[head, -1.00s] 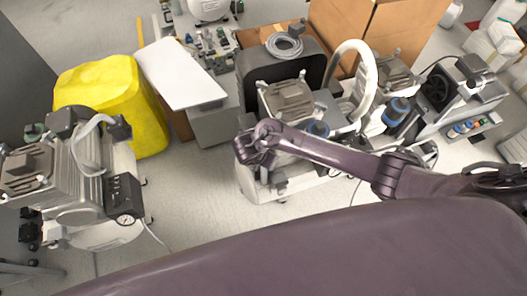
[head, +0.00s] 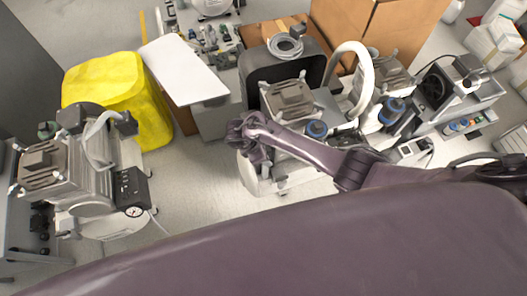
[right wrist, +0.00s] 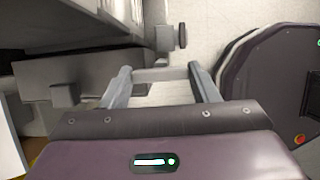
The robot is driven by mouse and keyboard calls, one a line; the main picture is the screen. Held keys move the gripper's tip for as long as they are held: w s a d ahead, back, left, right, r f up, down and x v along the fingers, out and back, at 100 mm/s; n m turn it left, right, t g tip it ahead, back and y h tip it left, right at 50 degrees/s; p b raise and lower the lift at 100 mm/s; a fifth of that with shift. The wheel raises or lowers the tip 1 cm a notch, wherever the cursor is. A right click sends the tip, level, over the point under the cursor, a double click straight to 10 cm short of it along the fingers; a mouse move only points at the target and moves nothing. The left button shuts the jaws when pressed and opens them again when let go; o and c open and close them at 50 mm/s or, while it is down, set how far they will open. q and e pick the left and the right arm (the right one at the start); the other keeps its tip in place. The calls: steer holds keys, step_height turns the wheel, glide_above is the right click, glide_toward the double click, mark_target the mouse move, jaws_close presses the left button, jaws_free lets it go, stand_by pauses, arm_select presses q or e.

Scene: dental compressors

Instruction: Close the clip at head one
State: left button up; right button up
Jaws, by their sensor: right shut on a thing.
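The middle compressor has a grey ribbed head (head: 290,98) in the head view. My right gripper (head: 238,130) is at the left side of this compressor, just below its head, and my arm crosses in front of its lower body. In the right wrist view my two gripper fingers (right wrist: 162,88) reach up to a light grey bar (right wrist: 163,74) that spans between them, and they are shut on it. A dark grey block (right wrist: 65,95) sits left of the fingers. I cannot tell whether the bar is the clip. My left gripper is out of view.
Another compressor (head: 65,175) stands at the left, by a yellow container (head: 120,90). A white board (head: 185,72) lies behind. Cardboard boxes (head: 400,30) and more equipment (head: 445,95) stand at the back right. Clear floor (head: 195,170) lies between the two compressors.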

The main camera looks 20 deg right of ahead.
stand_by(0.5)
steer(key=o, duration=1)
steer(key=p+v, duration=0.1)
steer(key=v, duration=0.6)
steer(key=shift+a+r+p, duration=0.15)
steer(key=shift+r+p, duration=0.15)
steer(key=shift+r, duration=0.1)
